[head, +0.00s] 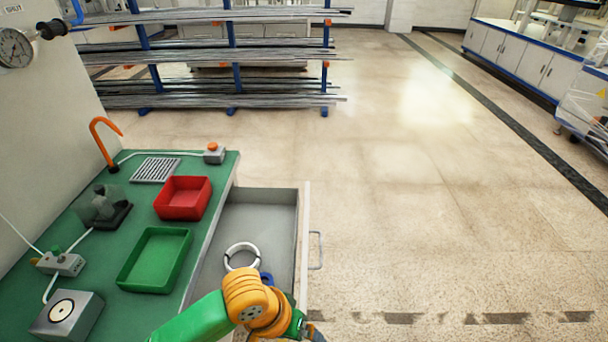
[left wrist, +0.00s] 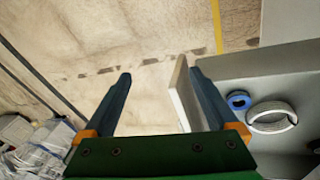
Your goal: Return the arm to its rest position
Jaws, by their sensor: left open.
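My left arm, green and orange, comes in at the bottom of the head view, over the open drawer's near end. Its fingers are mostly hidden there. In the left wrist view my left gripper (left wrist: 160,76) is open, with two dark blue fingers apart and nothing held. The top of the drawer front (left wrist: 184,92) shows between the fingers, close to the right one; I cannot tell if they touch. The grey drawer (head: 271,210) stands pulled out with a white ring (head: 229,259) inside. A blue ring (left wrist: 238,100) lies beside the white ring. My right gripper is not in view.
The green bench top (head: 100,252) holds a red tray (head: 183,198), a green tray (head: 155,260), a grey box (head: 67,313) and an orange hook (head: 104,143). The drawer handle (head: 317,250) sticks out right. Open floor (head: 430,220) lies beyond; a bar rack (head: 230,60) stands behind.

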